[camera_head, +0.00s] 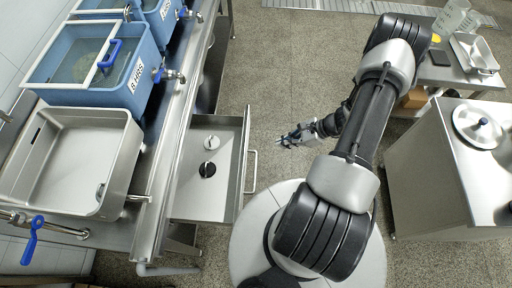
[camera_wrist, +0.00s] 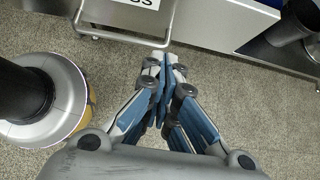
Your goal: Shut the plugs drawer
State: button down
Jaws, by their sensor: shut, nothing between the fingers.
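The plugs drawer (camera_head: 222,192) is a steel drawer pulled out from under the counter at left in the head view. A black plug (camera_head: 207,169) and a pale plug (camera_head: 211,142) lie inside it. Its bar handle (camera_head: 252,171) is on the right-hand front; the handle (camera_wrist: 118,40) also shows at the top of the wrist view, under a partly cropped label (camera_wrist: 140,2) ending in "GS". My gripper (camera_head: 284,141) is shut and empty, right of the drawer front, apart from it in the head view. In the wrist view my gripper (camera_wrist: 163,62) points towards the handle's right end; contact is unclear.
Above the drawer are a steel sink (camera_head: 85,150) and blue tanks (camera_head: 95,65) with taps along the counter edge. A steel cabinet (camera_head: 440,165) with a round lid (camera_head: 478,126) stands at right. The speckled floor between is clear.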

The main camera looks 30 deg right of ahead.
jog(key=b, duration=0.2)
send_near(256, 154)
jog(key=x, duration=0.3)
jog(key=shift+w+a+b, duration=0.3)
jog(key=shift+w+a, duration=0.35)
jog(key=shift+a, duration=0.35)
jog(key=shift+w+a+b, duration=0.25)
jog(key=shift+w+a, duration=0.45)
jog(key=shift+a, duration=0.3)
